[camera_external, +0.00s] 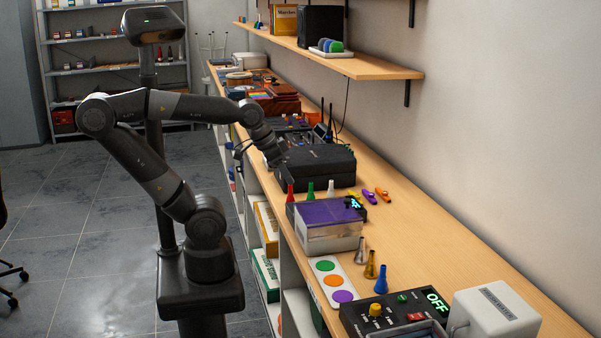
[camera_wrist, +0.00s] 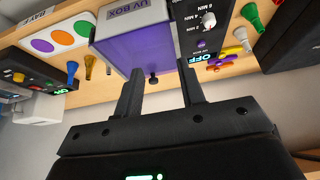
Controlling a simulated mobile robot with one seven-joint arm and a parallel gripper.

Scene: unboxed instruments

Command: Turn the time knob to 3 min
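The UV box (camera_wrist: 140,30) has a purple see-through lid and a black panel with a white knob (camera_wrist: 208,20), "MIN" marks around it and a lit display (camera_wrist: 199,58) reading OFF. The knob's exact pointer direction is too small to tell. In the external view the UV box (camera_external: 329,240) stands on the bench, its panel at the far side and its knob not clear. My gripper (camera_wrist: 160,68) is open and empty, its fingers apart near the box, not on the white knob. A small dark knob (camera_wrist: 153,79) shows between them. In the external view my gripper (camera_external: 277,157) is by the black case.
A black case (camera_external: 318,166) lies behind the UV box. Coloured cones (camera_external: 310,190) stand close to its panel. In front are a dotted card (camera_external: 333,282), more cones (camera_external: 371,265), a black device with a yellow knob (camera_external: 376,309), and a white box (camera_external: 496,312). A shelf (camera_external: 350,64) overhangs the bench.

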